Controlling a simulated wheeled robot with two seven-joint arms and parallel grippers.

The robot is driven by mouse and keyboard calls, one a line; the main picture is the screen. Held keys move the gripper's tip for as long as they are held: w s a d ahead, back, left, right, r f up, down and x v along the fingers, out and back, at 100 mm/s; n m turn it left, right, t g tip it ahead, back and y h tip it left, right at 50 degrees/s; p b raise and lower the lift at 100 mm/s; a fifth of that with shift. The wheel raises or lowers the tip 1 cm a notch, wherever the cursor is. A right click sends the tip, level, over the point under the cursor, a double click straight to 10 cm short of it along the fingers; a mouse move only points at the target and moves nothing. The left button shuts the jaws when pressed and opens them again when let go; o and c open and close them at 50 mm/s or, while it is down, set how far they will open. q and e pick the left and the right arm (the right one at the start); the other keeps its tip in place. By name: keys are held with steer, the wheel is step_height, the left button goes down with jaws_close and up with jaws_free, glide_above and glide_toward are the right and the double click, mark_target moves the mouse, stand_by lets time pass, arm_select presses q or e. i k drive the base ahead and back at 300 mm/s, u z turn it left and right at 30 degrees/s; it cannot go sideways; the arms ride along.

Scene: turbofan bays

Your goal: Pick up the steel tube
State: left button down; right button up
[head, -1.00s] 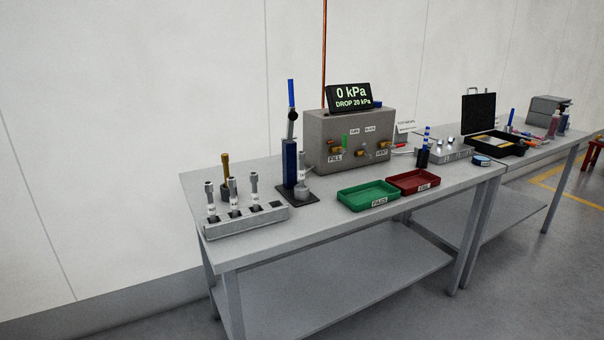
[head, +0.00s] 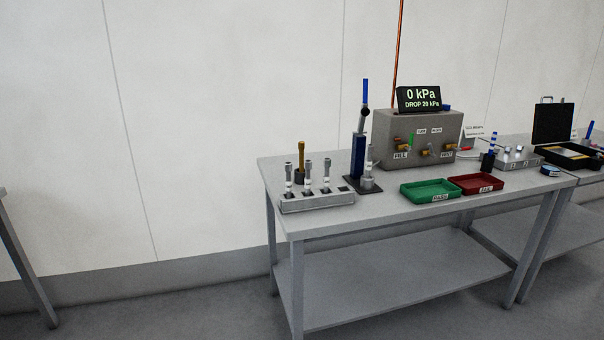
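Three silver-grey tubes with white labels stand upright in a grey rack (head: 318,203) at the left end of the bench: a left tube (head: 289,174), a middle tube (head: 308,174) and a right tube (head: 327,174). The rack's rightmost place looks empty. Another similar grey tube (head: 369,160) stands upright on a round base at the blue lever press (head: 358,155). I cannot tell which of these is the steel tube. Neither of my grippers shows in the head view.
A brass-coloured tool (head: 301,156) stands behind the rack. A grey test box (head: 418,138) reads 0 kPa. A green tray (head: 430,190) and a red tray (head: 476,184) sit near the front edge. The bench's lower shelf (head: 400,280) is bare, and open floor lies left.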

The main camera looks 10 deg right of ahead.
mark_target(370, 147)
steer(key=u, duration=0.55)
steer(key=k, duration=0.8)
steer(key=u, duration=1.05)
steer(key=i, duration=2.7)
steer(key=z, duration=1.3)
steer(key=i, duration=1.3)
steer(key=z, duration=1.3)
